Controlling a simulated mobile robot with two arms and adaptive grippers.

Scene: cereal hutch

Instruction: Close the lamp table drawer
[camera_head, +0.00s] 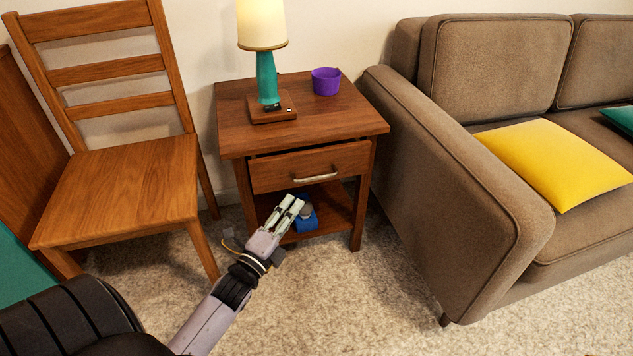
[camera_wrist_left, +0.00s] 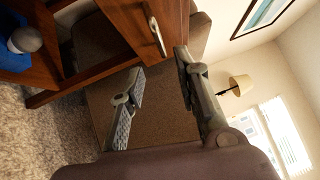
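The lamp table (camera_head: 225,110) is a brown wooden side table between a chair and a sofa. Its drawer (camera_head: 282,172) has a pale bar handle (camera_head: 316,177) and stands slightly out, with a dark gap above its front. My left gripper (camera_head: 291,203) is below and in front of the drawer, near the lower shelf. In the left wrist view the drawer front (camera_wrist_left: 138,28) and handle (camera_wrist_left: 155,36) lie just beyond the fingers. There the left gripper (camera_wrist_left: 160,62) has its fingers apart with nothing between them. My right gripper is out of view.
A teal lamp (camera_head: 267,78) and purple bowl (camera_head: 326,81) stand on the tabletop. A blue object (camera_head: 306,221) is on the lower shelf, partly hidden by my gripper. A wooden chair (camera_head: 125,180) is at left, a brown sofa (camera_head: 450,190) close at right. Carpet in front is clear.

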